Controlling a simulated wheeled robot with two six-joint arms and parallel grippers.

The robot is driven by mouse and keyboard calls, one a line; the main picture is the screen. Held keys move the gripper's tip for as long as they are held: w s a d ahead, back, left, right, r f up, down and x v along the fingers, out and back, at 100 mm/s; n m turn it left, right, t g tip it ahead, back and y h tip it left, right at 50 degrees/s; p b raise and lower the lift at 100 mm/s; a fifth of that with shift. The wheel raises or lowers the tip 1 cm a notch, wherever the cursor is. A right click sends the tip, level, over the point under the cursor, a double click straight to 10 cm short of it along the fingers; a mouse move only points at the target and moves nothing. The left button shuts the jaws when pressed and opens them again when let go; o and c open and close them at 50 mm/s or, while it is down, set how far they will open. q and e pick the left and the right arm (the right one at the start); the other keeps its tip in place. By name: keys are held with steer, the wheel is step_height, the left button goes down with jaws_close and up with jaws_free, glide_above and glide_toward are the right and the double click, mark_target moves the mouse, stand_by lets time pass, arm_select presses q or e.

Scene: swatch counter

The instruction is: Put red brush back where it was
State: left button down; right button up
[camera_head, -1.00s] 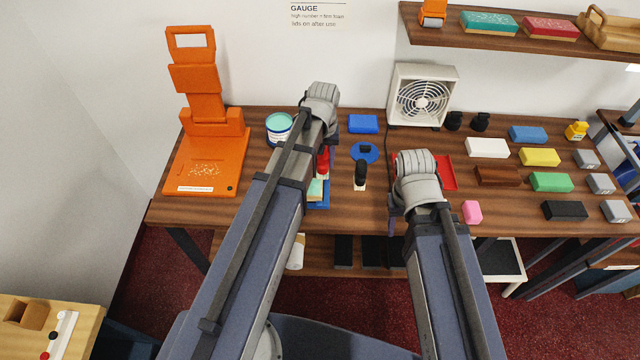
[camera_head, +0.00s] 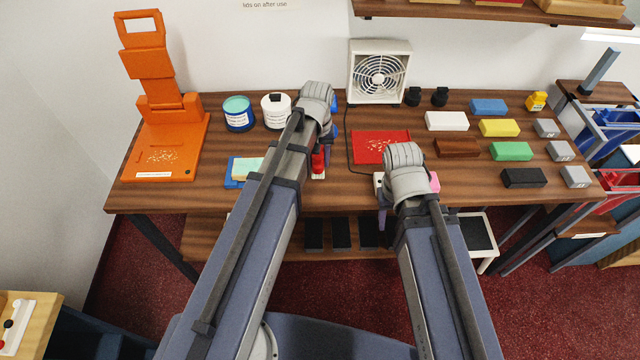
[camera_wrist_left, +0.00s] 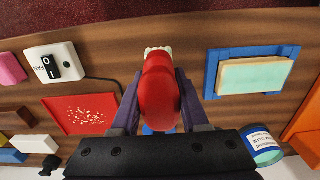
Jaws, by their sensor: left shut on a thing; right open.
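The red brush (camera_head: 318,161) is in my left gripper (camera_head: 321,142), mostly hidden in the head view by the left wrist. In the left wrist view the red brush (camera_wrist_left: 160,92) fills the space between the two purple fingers of the left gripper (camera_wrist_left: 157,90), with its pale bristle end at the top. Whether its tip touches the table I cannot tell. A bit of blue (camera_wrist_left: 158,130) shows under it. My right gripper (camera_head: 384,208) is open at the table's front edge, partly hidden by its wrist.
A blue tray with a pale green block (camera_wrist_left: 254,76) lies beside the brush. A red mat with crumbs (camera_head: 381,146), a white switch box (camera_wrist_left: 52,64), a fan (camera_head: 379,72), tins (camera_head: 238,114) and an orange stand (camera_head: 165,147) surround it. Several coloured blocks lie right.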

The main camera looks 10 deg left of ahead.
arm_select(q)
steer(key=shift+f+b, duration=3.85)
steer(key=shift+f, duration=0.55)
steer(key=shift+r, duration=0.15)
steer(key=shift+c, duration=2.1)
jaws_free()
step_height(320, 180, up, 12)
steer(key=p, duration=1.2)
steer(key=shift+r, duration=0.1)
steer(key=s+d+m+y, duration=0.1)
steer(key=s+d+m, duration=0.6)
steer(key=s+d, duration=0.3)
steer(key=s, duration=0.4)
steer(key=shift+s+d, duration=0.15)
steer(key=shift+d, duration=0.1)
